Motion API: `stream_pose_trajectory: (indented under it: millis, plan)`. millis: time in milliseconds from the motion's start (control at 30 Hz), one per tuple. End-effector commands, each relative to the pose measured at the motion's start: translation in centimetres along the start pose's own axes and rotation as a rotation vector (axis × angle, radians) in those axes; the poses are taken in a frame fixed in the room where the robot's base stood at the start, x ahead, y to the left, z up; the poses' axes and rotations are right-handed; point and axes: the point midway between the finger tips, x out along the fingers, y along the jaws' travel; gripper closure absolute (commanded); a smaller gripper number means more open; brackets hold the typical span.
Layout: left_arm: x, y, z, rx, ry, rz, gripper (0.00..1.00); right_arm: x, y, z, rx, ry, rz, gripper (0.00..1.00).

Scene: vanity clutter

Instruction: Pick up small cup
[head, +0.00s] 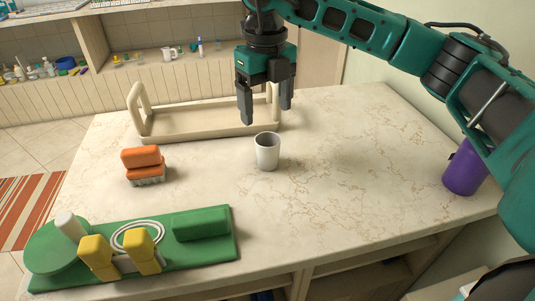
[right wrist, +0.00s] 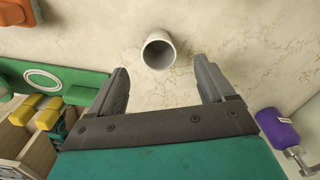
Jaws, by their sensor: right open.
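The small cup (head: 267,152) is white and stands upright on the marble-patterned counter in the head view. My right gripper (head: 264,108) is above the counter, pointing down, behind the cup and slightly to its left, with its fingers apart and empty. In the right wrist view the cup (right wrist: 158,50) shows its open rim just beyond the fingertips, roughly between the two fingers of the gripper (right wrist: 164,82). The cup and the fingers look apart. My left gripper is in neither view.
A beige tray (head: 185,122) with raised handles lies behind the gripper. An orange brush (head: 142,165) is left of the cup. A green board (head: 200,258) with yellow blocks lies front left. A purple container (head: 464,170) stands at the right. The counter around the cup is clear.

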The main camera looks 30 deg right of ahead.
Motion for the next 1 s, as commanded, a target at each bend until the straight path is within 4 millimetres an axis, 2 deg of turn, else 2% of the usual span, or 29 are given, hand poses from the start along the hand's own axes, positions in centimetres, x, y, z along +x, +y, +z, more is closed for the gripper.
stream_pose_trajectory:
  millis: [33, 200, 467, 800, 1000]
  plan:
    - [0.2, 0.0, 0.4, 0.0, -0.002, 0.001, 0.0, 1.4, 0.0, -0.1, -0.001, 0.003, 0.0, 0.18]
    - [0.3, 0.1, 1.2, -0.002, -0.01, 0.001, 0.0, 4.3, 0.1, -0.1, -0.002, 0.002, 0.003, 0.18]
    - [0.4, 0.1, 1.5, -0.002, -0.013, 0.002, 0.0, 5.9, 0.1, -0.2, -0.003, 0.0, 0.004, 0.18]
    - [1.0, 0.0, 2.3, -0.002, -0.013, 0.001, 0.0, 10.4, 0.3, -0.8, -0.004, 0.001, 0.004, 0.18]
    - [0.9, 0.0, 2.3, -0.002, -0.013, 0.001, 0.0, 10.7, 0.3, -0.8, -0.004, -0.001, 0.005, 0.18]
